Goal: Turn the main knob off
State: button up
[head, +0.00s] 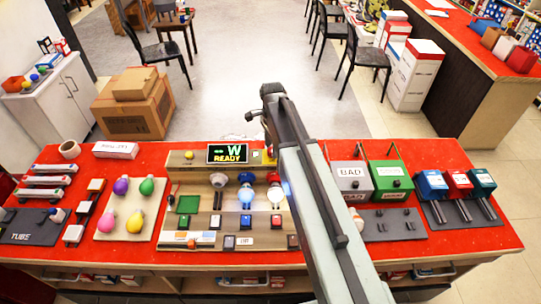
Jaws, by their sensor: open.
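A wooden test panel (178,205) stands in the middle of the red table. Its black display (228,153) shows "W" and "READY" in lit letters. Three bulbs sit on it, and the white-blue ones look lit. Several small switches (229,243) line its lower part. A small yellow round piece (188,155) is at its upper left. I cannot tell which part is the main knob; my arm hides the panel's right side. My arm rises from the lower right across the panel. My gripper's fingers cannot be made out and seem hidden behind the arm.
Coloured bulbs lie on a beige board (103,222) at the left. Grey and green boxes (391,180) marked "BAD" and another word stand right of my arm. Blue, red and teal boxes (458,184) are at far right. Cartons (132,105) and chairs stand on the floor behind.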

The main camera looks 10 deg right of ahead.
jog(key=shift+f, duration=0.3)
grip_shut()
jog(key=shift+a, duration=0.1)
